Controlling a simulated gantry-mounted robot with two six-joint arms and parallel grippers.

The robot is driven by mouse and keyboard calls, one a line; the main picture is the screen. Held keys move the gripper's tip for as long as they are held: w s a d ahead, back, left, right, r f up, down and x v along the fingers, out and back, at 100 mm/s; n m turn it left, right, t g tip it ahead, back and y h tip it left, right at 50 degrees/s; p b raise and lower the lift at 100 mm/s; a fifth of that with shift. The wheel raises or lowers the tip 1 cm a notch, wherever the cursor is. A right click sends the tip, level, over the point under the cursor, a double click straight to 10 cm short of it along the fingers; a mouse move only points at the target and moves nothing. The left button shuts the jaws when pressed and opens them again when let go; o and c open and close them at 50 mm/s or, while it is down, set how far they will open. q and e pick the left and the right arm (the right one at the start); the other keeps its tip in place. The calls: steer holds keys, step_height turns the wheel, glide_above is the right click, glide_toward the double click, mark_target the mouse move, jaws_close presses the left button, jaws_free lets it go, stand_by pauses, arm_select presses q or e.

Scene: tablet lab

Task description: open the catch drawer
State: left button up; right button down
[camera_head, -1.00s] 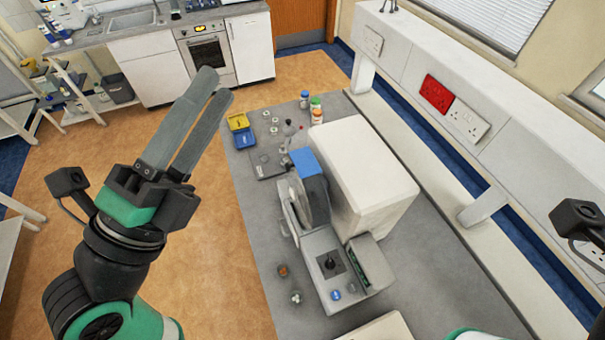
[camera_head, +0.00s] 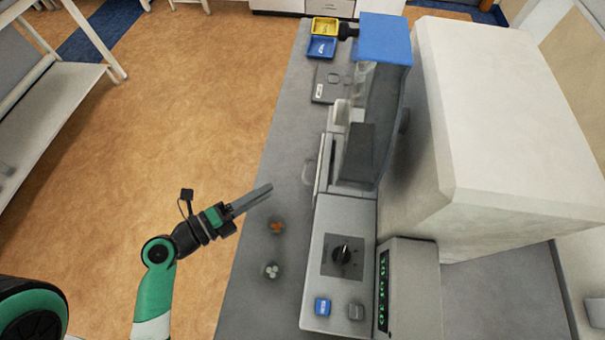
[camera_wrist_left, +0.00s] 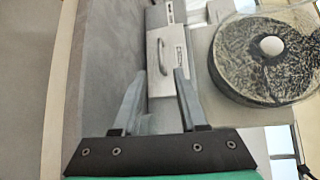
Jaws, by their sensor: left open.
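The catch drawer (camera_wrist_left: 175,78) shows in the left wrist view as a pale grey front with a bar handle (camera_wrist_left: 162,58) and a small label. In the head view its handle (camera_head: 308,172) stands out from the left side of the grey machine (camera_head: 335,215). I cannot tell for sure whether the drawer is fully closed. My left gripper (camera_head: 268,188) is left of the machine, pointing towards it, apart from the handle. In the left wrist view its fingers (camera_wrist_left: 160,72) are open and empty, with the handle ahead between and beyond the tips. My right gripper is not in view.
Two small dishes, one with orange pieces (camera_head: 276,226) and one with white pieces (camera_head: 270,270), stand near my left gripper. A large white box (camera_head: 500,130) is right of the machine. Yellow (camera_head: 324,27) and blue (camera_head: 321,47) trays lie at the back. A speckled disc (camera_wrist_left: 235,75) sits beside the drawer.

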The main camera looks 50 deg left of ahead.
arm_select(q)
steer(key=w+b, duration=0.1)
steer(key=b, duration=0.1)
steer(key=w+f+b, duration=0.1)
steer(key=b, duration=0.1)
steer(key=shift+w+d+f, duration=0.2)
steer(key=shift+w, duration=0.1)
steer(key=shift+w+r+p, duration=0.25)
steer(key=shift+w+p, duration=0.05)
steer(key=shift+w, duration=0.2)
steer(key=shift+w+r+p, duration=0.25)
steer(key=shift+w, duration=0.25)
steer(key=w, duration=0.2)
steer(key=w+f, duration=0.1)
steer(key=w, duration=0.3)
steer(key=shift+w+d+f, duration=0.15)
steer(key=shift+w+d, duration=0.1)
steer(key=shift+w, duration=0.1)
jaws_close()
